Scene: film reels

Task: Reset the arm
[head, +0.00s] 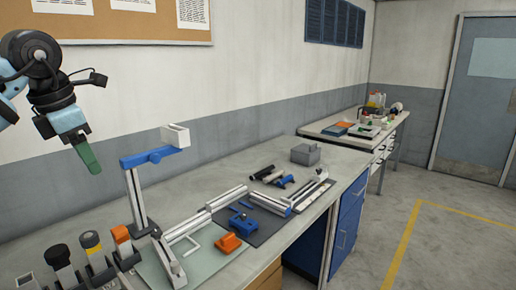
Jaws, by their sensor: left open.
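My left arm comes in at the upper left, black and light blue. My left gripper (88,156) shows as a green finger-like tip pointing down, in front of the wall and above the bench's left part. It is open, and nothing shows held in it. A second finger cannot be made out. A jointed stand (138,200) with a metal post, a blue crossbar and a white block at its end rises from the bench, right of and lower than the gripper. They appear apart. My right gripper is not in view.
The grey bench (240,172) holds a dark mat (262,230), metal rails, an orange block (228,243), a blue clamp and a grey box (305,154). Capped cylinders (92,243) stand front left. A second bench stands farther back. The floor at right is clear.

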